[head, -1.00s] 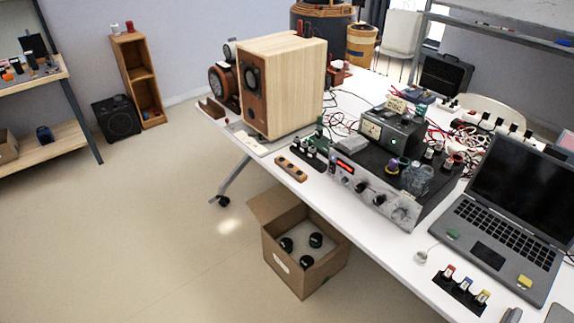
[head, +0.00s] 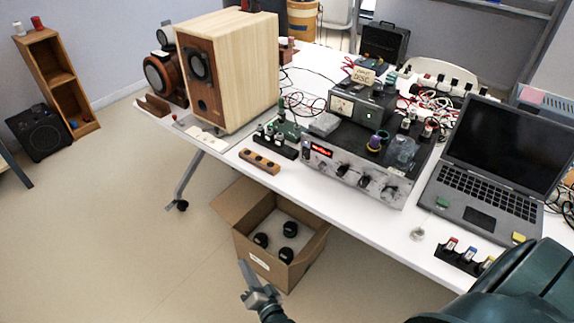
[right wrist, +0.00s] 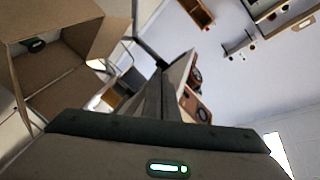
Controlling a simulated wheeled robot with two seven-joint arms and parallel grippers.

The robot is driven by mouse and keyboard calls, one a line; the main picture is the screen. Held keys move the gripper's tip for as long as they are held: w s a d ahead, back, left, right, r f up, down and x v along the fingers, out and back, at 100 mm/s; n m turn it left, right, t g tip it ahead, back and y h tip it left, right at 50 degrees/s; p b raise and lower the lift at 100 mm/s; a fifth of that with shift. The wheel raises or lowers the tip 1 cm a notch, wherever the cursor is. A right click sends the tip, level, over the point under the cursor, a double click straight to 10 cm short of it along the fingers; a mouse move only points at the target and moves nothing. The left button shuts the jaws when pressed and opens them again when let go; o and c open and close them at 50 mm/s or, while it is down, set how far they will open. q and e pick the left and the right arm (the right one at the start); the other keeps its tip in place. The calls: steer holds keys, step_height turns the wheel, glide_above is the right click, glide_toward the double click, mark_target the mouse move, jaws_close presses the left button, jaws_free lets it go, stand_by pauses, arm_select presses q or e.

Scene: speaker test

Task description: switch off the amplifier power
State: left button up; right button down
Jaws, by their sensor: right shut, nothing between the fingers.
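The amplifier (head: 350,172) is a wide silver-fronted unit with a dark top, near the front edge of the white table. Its red display (head: 322,150) is lit, and several dark knobs line its front. Which control is the power switch is too small to tell. My right gripper (head: 244,266) is low at the bottom of the head view, in front of the cardboard box, left of and below the amplifier. It is shut and empty. In the right wrist view its fingers (right wrist: 165,90) are together and the amplifier does not show. My left gripper is not in view.
A smaller metered unit (head: 358,108) sits on the amplifier. A laptop (head: 500,165) stands to its right, and a wooden speaker (head: 235,75) to its left. A cardboard box (head: 272,262) is on the floor below the table edge.

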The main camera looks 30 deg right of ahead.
steer(key=w+d+r+m+t+h+b, duration=0.1)
steer(key=w+d+r+m+h, duration=0.1)
steer(key=w+r+m+h, duration=0.3)
steer(key=d+r+m+h+b, duration=0.1)
steer(key=d+r+m+h, duration=0.15)
steer(key=r+m, duration=0.45)
steer(key=w+d+r+m+t+h+b, duration=0.1)
steer(key=w+d+r+m+h, duration=0.3)
steer(key=r, duration=0.3)
arm_select(q)
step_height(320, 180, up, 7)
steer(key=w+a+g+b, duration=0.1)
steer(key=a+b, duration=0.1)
steer(key=b, duration=0.3)
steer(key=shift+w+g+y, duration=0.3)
arm_select(e)
steer(key=s+d+r+m+g+h, duration=0.1)
steer(key=d+r+m+g, duration=0.1)
steer(key=m+g, duration=0.4)
steer(key=s+d+r+m+g+h, duration=0.1)
steer(key=r+m+g, duration=0.3)
steer(key=m, duration=1.3)
steer(key=d+g+h, duration=0.1)
steer(key=g, duration=0.1)
steer(key=shift+s+d+r+g, duration=0.3)
steer(key=shift+d, duration=0.05)
steer(key=shift+h, duration=0.25)
